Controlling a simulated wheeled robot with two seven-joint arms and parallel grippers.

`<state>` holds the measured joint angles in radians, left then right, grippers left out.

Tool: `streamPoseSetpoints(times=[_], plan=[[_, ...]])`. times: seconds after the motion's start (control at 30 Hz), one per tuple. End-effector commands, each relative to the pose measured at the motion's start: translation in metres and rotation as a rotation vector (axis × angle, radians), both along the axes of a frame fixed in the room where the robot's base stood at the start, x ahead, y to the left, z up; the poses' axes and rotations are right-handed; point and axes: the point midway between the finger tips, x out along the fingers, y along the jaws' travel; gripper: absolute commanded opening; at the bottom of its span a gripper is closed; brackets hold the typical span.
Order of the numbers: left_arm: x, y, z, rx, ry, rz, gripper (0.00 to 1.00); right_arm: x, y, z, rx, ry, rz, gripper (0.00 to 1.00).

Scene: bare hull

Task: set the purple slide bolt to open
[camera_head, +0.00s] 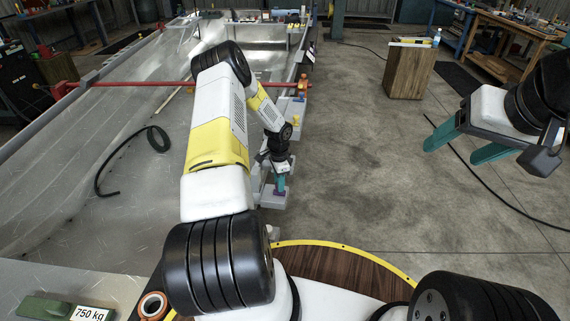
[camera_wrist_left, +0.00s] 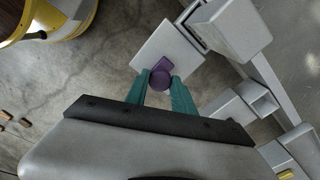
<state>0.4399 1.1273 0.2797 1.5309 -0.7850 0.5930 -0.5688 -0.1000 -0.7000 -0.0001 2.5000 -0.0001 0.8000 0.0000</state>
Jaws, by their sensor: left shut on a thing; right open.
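The purple slide bolt (camera_wrist_left: 160,76) shows in the left wrist view on a pale square plate (camera_wrist_left: 152,48) beside the hull's edge. My left gripper (camera_wrist_left: 158,85) has its teal fingers on either side of the bolt's round purple knob and is shut on it. In the head view my left gripper (camera_head: 280,184) is low at the hull's right edge, and only a little purple shows by its fingertips. My right gripper (camera_head: 480,149) is open and empty over the floor at the right, well away from the bolt.
The metal hull (camera_head: 110,170) fills the left, with a black hose (camera_head: 148,140) lying in it and a red bar (camera_head: 150,84) across it. Grey brackets line its right edge. A wooden block (camera_head: 408,72) stands on the floor at the back right. The middle floor is clear.

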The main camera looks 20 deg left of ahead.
Motion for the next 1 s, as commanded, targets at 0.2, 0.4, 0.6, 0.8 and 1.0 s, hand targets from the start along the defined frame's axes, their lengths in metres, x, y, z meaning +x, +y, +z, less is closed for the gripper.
streamPoseSetpoints(times=[0.2,0.4,0.6,0.8,1.0], plan=[[0.002,-0.006,0.001,-0.006,-0.004,0.0,0.0,0.0,0.0,0.0,0.0,0.0,0.0,0.67],[0.002,-0.007,0.001,-0.006,-0.003,0.0,0.52,0.0,0.0,0.0,0.0,0.0,0.0,0.67],[0.001,-0.005,0.0,-0.005,-0.002,0.001,0.52,0.0,0.0,0.0,0.0,0.0,0.0,0.67],[0.002,-0.004,0.008,-0.003,-0.003,0.001,0.52,0.0,0.0,0.0,0.0,0.0,0.0,0.67],[0.002,-0.004,0.041,-0.002,-0.005,0.002,0.52,0.0,0.0,0.0,0.0,0.0,0.0,0.67]])
